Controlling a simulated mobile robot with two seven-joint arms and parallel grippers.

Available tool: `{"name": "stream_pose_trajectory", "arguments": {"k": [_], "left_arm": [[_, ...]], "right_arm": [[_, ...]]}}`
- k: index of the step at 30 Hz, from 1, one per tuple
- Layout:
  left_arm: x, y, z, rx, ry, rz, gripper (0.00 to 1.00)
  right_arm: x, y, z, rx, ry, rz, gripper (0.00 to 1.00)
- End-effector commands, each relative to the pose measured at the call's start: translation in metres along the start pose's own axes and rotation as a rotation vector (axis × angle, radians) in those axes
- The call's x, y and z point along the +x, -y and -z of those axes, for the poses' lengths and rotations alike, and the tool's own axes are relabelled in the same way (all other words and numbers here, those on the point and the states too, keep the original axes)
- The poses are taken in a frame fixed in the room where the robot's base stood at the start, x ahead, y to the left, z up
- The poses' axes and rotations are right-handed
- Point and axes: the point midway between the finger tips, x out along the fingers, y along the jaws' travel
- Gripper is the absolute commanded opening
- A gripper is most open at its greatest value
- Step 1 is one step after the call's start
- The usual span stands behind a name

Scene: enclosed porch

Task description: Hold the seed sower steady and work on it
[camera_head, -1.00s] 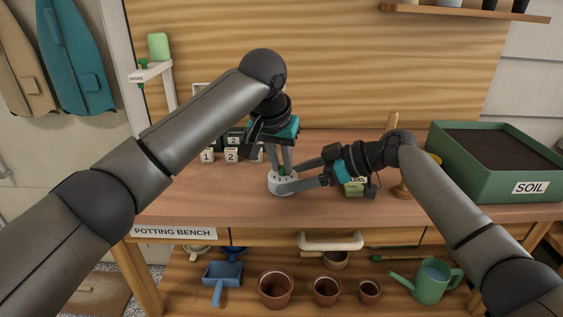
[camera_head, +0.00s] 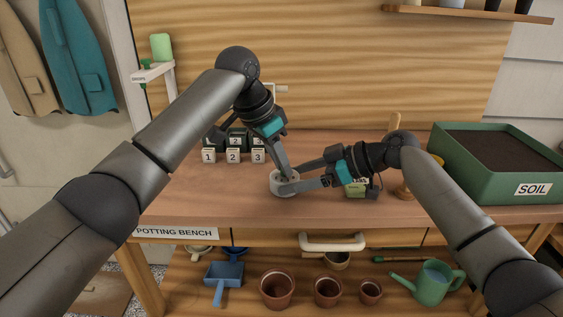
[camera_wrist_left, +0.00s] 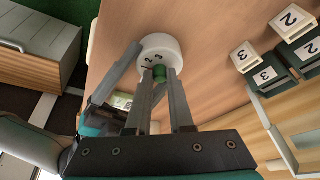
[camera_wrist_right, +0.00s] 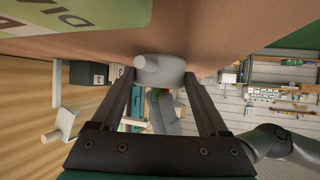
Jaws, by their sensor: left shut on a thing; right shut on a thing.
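The seed sower (camera_head: 277,190) is a small white round body on the bench, with numbers around its top in the left wrist view (camera_wrist_left: 158,44). Its green knob (camera_wrist_left: 160,74) sits between the fingers of my left gripper (camera_head: 283,177), which is shut on it from above, tilted. My right gripper (camera_head: 294,183) is shut on the white body from the right, low over the bench; its fingers flank the body in the right wrist view (camera_wrist_right: 160,70). The knob is mostly hidden in the head view.
Numbered blocks (camera_head: 232,156) stand behind left on the potting bench (camera_head: 190,200). A green soil box (camera_head: 480,180) fills the bench's right end. The bench front left of the sower is clear.

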Motion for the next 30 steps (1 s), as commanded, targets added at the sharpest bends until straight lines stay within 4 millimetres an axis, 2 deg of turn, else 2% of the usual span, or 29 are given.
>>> {"name": "stream_pose_trajectory", "arguments": {"k": [18,19,26,30], "left_arm": [[-0.0006,0.0,0.0007,0.044,-0.002,-0.017,0.0],[-0.0006,0.0,0.0007,0.044,-0.002,-0.017,0.23],[-0.0004,0.0001,0.0005,0.043,-0.002,-0.017,0.49],[-0.0003,0.0001,0.0004,0.042,-0.002,-0.017,0.52]], "right_arm": [[0.0001,-0.0001,-0.0004,0.001,0.001,0.0,0.29],[0.0001,-0.0001,-0.0004,0.001,0.001,0.0,0.29],[0.0,-0.0001,-0.0002,0.001,0.0,0.0,0.29],[0.0,-0.0001,-0.0002,0.0,0.0,0.0,0.29]]}}
